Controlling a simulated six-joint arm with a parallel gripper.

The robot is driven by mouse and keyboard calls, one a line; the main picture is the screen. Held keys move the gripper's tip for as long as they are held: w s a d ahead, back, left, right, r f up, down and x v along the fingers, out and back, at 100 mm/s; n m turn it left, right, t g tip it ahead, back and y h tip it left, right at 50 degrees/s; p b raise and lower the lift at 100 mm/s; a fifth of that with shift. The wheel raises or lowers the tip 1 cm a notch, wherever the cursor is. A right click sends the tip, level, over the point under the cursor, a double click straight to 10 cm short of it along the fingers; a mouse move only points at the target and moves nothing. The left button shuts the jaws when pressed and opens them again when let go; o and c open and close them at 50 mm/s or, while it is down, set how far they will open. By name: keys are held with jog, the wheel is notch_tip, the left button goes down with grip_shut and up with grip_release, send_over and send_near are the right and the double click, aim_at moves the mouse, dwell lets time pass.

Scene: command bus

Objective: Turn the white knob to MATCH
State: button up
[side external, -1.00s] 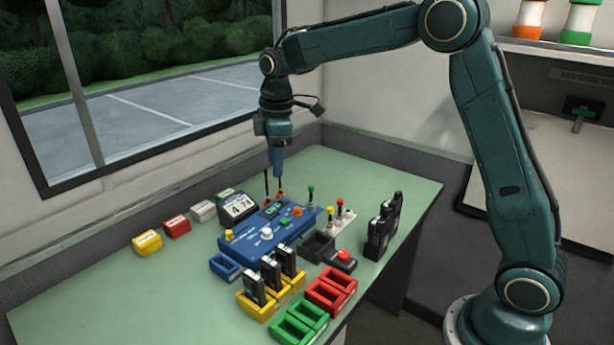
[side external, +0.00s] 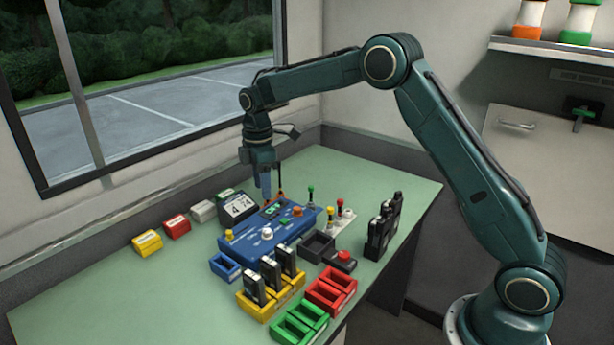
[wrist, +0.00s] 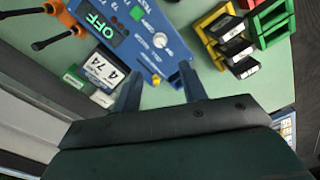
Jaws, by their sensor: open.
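The white knob (side external: 267,233) stands on the top face of the blue panel box (side external: 290,230), toward its front left. In the wrist view the white knob (wrist: 160,40) lies beyond the gap between my fingertips. My gripper (side external: 266,192) is open and empty, pointing down above the back of the box. My gripper's two fingers (wrist: 158,72) are spread in the wrist view, apart from the knob. A display on the box reads OFF in green (wrist: 95,23). The knob's pointer setting is too small to read.
A black-framed number display (side external: 238,206) reading 4 74 stands left of the box. An orange holder with dark antenna-like rods (wrist: 65,15) is behind it. Yellow bins with black radios (side external: 270,290), red bins (side external: 332,290) and green bins (side external: 300,322) are in front.

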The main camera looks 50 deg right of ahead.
aim_at(266, 230)
notch_tip(266, 230, down, 13)
jog(key=shift+s+r, duration=0.15)
jog(key=shift+r, duration=0.05)
dwell(0.4)
grip_shut()
